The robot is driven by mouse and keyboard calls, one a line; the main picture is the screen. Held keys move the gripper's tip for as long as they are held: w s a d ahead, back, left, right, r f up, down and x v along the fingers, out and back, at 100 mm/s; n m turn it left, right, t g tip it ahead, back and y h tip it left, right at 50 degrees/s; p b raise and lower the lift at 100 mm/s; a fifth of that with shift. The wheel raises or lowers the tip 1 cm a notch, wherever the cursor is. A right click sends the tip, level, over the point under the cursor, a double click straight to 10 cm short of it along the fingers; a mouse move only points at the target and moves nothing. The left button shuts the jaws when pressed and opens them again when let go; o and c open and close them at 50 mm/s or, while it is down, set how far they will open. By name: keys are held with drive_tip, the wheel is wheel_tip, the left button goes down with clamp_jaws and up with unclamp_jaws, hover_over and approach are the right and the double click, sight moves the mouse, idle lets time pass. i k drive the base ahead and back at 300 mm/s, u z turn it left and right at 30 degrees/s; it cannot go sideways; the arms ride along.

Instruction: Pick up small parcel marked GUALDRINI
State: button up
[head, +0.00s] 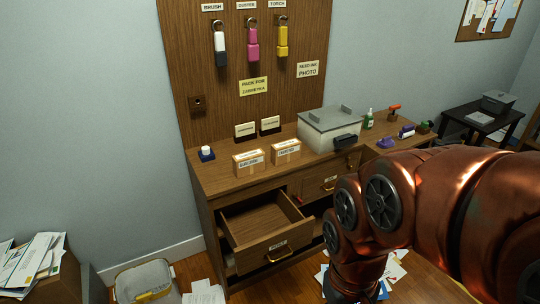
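Two small tan cardboard parcels with white labels stand side by side on the wooden cabinet top (215,178): a left parcel (249,170) and a right parcel (286,158). The print on their labels is too small to read surely, so I cannot tell which is marked GUALDRINI. Both stand apart from my arm, which fills the right side of the head view and bends down in front of the cabinet's right part. My gripper is not visible in this view.
An upper-left drawer (268,228) hangs open and looks empty. A grey-lidded box (330,128) stands right of the parcels, and a small blue-based item (206,154) left of them. Two small signs stand behind. A bin (146,280) and loose papers lie on the floor.

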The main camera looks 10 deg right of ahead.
sight(245, 164)
drive_tip(key=z, duration=0.4)
drive_tip(key=i, duration=1.25)
drive_tip(key=u, duration=3.1)
